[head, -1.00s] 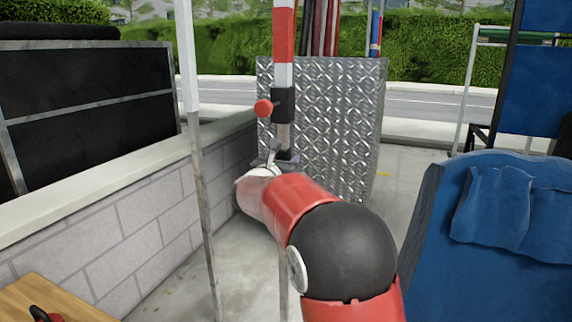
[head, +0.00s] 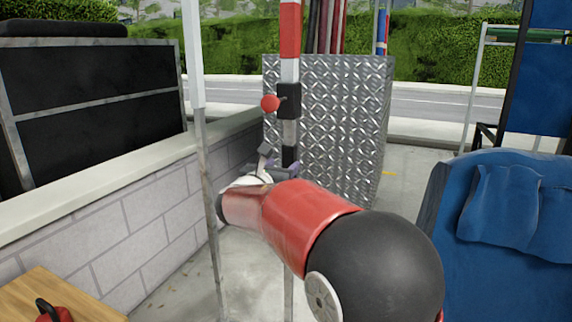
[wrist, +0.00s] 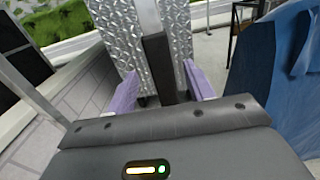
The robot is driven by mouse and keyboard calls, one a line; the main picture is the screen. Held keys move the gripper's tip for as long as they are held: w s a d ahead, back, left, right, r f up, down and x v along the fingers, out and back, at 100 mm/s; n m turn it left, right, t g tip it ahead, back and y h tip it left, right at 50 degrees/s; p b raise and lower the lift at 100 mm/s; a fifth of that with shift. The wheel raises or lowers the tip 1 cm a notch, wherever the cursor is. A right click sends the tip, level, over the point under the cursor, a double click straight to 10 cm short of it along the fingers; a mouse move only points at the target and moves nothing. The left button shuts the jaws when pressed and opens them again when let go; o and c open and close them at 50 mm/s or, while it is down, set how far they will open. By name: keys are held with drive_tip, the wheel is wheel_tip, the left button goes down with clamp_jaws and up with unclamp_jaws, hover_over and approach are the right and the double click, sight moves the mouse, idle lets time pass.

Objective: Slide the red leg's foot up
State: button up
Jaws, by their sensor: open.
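The red leg (head: 290,30) is an upright red-and-white pole. It has a black clamp (head: 289,101) with a red knob (head: 270,103), and a thinner grey tube (head: 289,132) comes out below. A black part (head: 290,158) sits on that tube near my gripper; I cannot tell if it is the foot itself. My gripper (head: 277,168) is open at that part, mostly hidden behind my wrist. In the wrist view the purple fingers of my gripper (wrist: 160,88) stand apart, with the black part (wrist: 157,62) between them and gaps at both sides.
A white-topped pole (head: 206,150) stands close to the left of my arm. A block wall (head: 110,220) runs along the left. A diamond-plate metal box (head: 340,120) is behind the leg. A blue draped thing (head: 500,210) stands at right. A wooden top (head: 60,300) is at lower left.

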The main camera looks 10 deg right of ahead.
drive_tip(key=shift+s+a, duration=0.1)
drive_tip(key=shift+s, duration=0.1)
drive_tip(key=shift+s+d, duration=0.2)
drive_tip(key=shift+d, duration=0.05)
drive_tip(key=s+d+f+m+g+y, duration=0.1)
drive_tip(key=s+d+f+m+g, duration=0.15)
drive_tip(key=s+m, duration=0.35)
drive_tip(key=s+d+f+m+g, duration=0.2)
drive_tip(key=s+d+m, duration=0.15)
drive_tip(key=s, duration=0.35)
drive_tip(key=s+d+f+m+g+y, duration=0.1)
drive_tip(key=s+d+f+m+g, duration=0.15)
drive_tip(key=s+m, duration=0.4)
drive_tip(key=s+a+f+m+g+y, duration=0.1)
drive_tip(key=s+a+f+m+y, duration=0.3)
drive_tip(key=s, duration=0.5)
drive_tip(key=s+a+f+m+g+y, duration=0.1)
drive_tip(key=s+a+f+m+y, duration=0.3)
drive_tip(key=s+m, duration=0.4)
drive_tip(key=shift+s+a+f+m+y, duration=0.3)
drive_tip(key=shift+s+a+f+m, duration=0.15)
drive_tip(key=shift+a, duration=0.1)
